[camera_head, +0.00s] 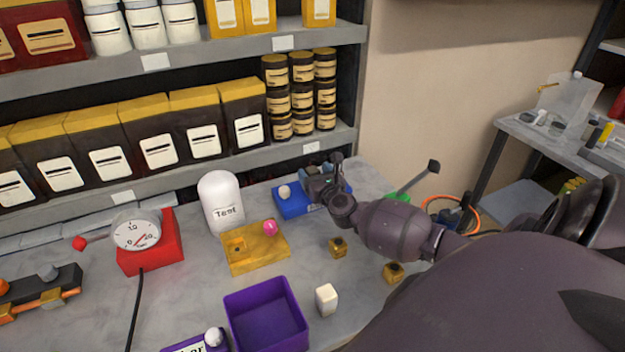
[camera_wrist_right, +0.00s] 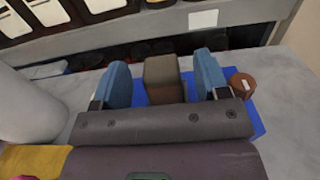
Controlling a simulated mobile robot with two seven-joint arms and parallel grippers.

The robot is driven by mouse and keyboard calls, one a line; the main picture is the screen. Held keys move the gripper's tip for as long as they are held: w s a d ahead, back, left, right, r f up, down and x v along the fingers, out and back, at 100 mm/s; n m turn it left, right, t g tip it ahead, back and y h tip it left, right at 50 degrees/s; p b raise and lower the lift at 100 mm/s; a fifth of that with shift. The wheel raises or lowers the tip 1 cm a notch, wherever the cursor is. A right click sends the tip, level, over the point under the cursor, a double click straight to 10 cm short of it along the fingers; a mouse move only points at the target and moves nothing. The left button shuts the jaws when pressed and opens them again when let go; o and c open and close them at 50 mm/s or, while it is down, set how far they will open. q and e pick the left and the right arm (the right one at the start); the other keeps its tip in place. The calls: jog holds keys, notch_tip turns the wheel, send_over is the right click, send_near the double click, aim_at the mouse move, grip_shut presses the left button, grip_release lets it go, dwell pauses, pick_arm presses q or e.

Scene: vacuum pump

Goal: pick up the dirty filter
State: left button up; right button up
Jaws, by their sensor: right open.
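The dirty filter appears to be a grey-brown block (camera_wrist_right: 163,78) in the right wrist view. It stands on the blue base (camera_wrist_right: 247,112), which also shows in the head view (camera_head: 291,207) at the back of the bench. My right gripper (camera_head: 310,176) is over this base. Its two blue fingers stand on either side of the block, open, with visible gaps on both sides. In the head view my gripper hides the block. My left gripper is not in view.
A brown round piece (camera_wrist_right: 242,84) is right of the fingers. A white tank (camera_head: 222,203) and a yellow base (camera_head: 256,247) stand left of my right arm. A purple bin (camera_head: 266,318) and a white block (camera_head: 326,299) are nearer. Shelving (camera_head: 190,186) closes off the back.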

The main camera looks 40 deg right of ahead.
jog(key=shift+w+d, duration=0.15)
jog(key=shift+w, duration=0.25)
jog(key=c, duration=1)
jog(key=shift+r, duration=0.1)
jog(key=shift+c, duration=0.2)
